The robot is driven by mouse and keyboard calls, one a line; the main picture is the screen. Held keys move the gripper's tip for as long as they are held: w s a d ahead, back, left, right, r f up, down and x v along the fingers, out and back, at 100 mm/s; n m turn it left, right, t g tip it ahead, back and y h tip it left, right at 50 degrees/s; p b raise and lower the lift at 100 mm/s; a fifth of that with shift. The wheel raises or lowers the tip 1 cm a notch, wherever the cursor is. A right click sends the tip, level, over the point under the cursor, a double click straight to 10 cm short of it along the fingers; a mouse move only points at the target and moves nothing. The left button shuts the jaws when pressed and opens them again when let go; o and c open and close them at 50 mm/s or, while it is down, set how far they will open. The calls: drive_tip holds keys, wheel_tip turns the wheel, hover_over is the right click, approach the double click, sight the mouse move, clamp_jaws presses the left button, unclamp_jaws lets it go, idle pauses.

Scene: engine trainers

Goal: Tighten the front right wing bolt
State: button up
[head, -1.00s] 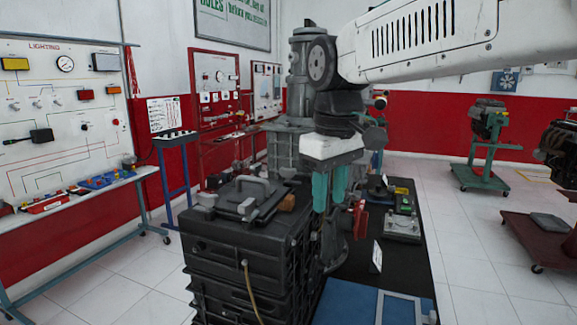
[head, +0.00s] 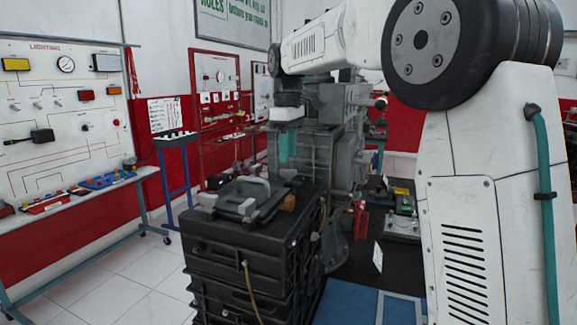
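A dark grey plate with a raised handle (head: 245,190) lies on top of a stack of black crates (head: 235,258). Light grey blocky pieces sit at its edges, one at the front left (head: 208,200) and one near the front right (head: 249,207). I cannot tell for sure which of them is a wing bolt. My gripper (head: 287,160), a white body with teal fingers, points down above the back right of the crate top, behind the plate. The fingers overlap in this view, so their gap is hidden. Nothing is visibly held.
A brown block (head: 288,202) lies on the crate top, right of the plate. A grey engine (head: 335,140) stands close behind and right of my gripper. A lighting board (head: 60,120) stands left. Floor at front left is clear.

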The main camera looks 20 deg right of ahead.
sight(291, 176)
drive_tip(key=shift+f, duration=2.2)
clamp_jaws()
